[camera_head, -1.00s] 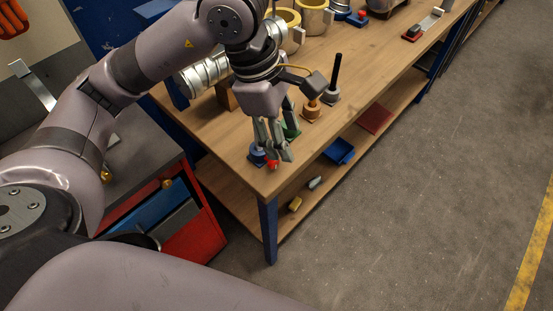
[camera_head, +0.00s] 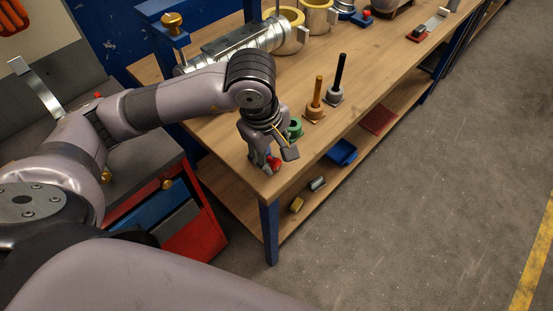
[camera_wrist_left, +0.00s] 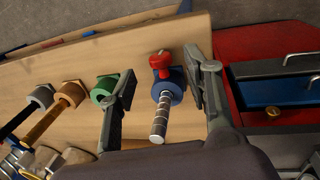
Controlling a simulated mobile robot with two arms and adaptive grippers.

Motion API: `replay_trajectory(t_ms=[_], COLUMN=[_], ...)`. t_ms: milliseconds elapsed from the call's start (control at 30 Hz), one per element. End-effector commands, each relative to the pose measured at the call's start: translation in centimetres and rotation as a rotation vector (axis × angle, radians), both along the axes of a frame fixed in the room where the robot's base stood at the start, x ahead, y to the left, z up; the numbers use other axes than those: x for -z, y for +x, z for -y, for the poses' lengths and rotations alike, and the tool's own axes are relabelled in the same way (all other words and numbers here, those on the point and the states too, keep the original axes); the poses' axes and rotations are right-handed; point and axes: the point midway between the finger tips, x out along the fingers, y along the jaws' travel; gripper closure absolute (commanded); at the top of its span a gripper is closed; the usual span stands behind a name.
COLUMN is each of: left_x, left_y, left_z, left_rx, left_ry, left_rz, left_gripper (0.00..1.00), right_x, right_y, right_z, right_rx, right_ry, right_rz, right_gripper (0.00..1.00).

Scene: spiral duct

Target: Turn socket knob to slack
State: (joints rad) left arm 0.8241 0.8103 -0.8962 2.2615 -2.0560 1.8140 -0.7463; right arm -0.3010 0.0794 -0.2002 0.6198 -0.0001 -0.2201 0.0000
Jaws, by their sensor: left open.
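A blue round socket (camera_wrist_left: 170,88) with a red knob (camera_wrist_left: 160,64) on its side sits near the table corner. A ribbed grey rod (camera_wrist_left: 158,126) extends from it toward my wrist camera. My left gripper is open, its fingers on either side of the socket and knob in the wrist view (camera_wrist_left: 160,78); I cannot tell whether they touch. In the head view my left gripper (camera_head: 261,163) points down at the corner, with the red knob (camera_head: 274,163) showing beside the fingers and the socket mostly hidden. My right gripper is not in view.
A green socket (camera_wrist_left: 103,92) stands close beside one left finger. Brown (camera_head: 315,108) and grey (camera_head: 334,95) sockets with upright rods stand farther along the wooden table (camera_head: 385,78). A silver spiral duct (camera_head: 262,38) lies behind. A red drawer cabinet (camera_head: 200,236) adjoins the table corner.

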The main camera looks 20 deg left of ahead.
Motion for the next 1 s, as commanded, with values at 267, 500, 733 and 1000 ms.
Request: replay_trajectory(t_ms=[267,500,733,1000], left_x=[4.2,5.2,5.1,5.1], left_y=[0.7,0.9,0.9,0.9], left_z=[0.3,0.4,0.4,0.4], left_rx=[-0.001,0.0,0.0,0.0], left_ry=[-0.001,-0.001,-0.001,-0.001], left_rz=[-0.003,0.0,0.001,0.001], left_gripper=[0.54,0.54,0.57,0.75], right_x=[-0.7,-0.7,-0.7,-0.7], right_y=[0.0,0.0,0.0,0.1], right_z=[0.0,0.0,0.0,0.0], right_rx=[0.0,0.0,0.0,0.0], right_ry=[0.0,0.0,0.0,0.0], right_rz=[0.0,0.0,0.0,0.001], right_gripper=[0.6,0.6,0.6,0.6])
